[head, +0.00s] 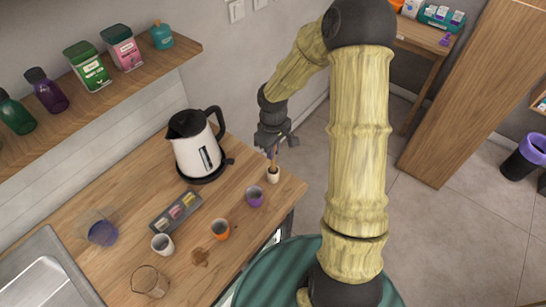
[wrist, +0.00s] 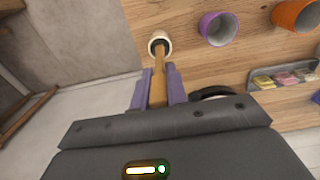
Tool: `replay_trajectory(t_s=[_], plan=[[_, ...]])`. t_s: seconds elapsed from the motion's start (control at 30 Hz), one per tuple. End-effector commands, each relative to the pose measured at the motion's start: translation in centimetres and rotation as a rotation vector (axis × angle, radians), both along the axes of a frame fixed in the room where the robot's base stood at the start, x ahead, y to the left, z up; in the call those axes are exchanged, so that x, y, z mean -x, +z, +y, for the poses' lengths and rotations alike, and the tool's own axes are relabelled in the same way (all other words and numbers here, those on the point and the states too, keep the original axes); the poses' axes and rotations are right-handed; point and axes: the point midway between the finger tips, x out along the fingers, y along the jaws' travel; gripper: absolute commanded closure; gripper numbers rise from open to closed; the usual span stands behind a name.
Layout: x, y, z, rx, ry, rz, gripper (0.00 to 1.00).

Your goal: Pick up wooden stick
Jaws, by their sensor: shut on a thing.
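The wooden stick (wrist: 158,80) is a thin brown rod between the two purple fingers of my gripper (wrist: 158,88) in the wrist view. My gripper is shut on it. The stick's far end reaches the opening of a small white holder (wrist: 160,44). In the head view my gripper (head: 272,147) is above the counter's right corner, over the same white holder (head: 273,175). The stick's lower part (head: 273,164) shows between the gripper and the holder. Its tip is hidden at or inside the holder's mouth.
A purple cup (head: 254,196), an orange cup (head: 220,229) and a white cup (head: 162,244) stand on the wooden counter (head: 120,260). A white kettle (head: 196,150) stands left of my gripper. A grey tray (head: 175,211) lies nearby. A shelf (head: 140,68) with bottles and tins hangs above.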

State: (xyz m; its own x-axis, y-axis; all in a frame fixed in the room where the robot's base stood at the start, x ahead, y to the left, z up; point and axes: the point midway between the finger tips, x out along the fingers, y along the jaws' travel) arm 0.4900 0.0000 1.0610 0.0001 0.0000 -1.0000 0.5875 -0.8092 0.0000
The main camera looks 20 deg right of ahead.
Motion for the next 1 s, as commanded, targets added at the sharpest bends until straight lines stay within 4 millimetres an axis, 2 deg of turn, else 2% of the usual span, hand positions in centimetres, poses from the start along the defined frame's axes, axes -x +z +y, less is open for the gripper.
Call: replay_trajectory(t_s=[0.2, 0.33, 1.0], plan=[[-0.1, 4.1, -0.1, 0.001, -0.002, -0.004, 1.00], [-0.1, 5.5, 0.0, 0.000, -0.001, -0.003, 1.00], [0.0, 5.8, 0.0, -0.001, -0.002, 0.001, 1.00]])
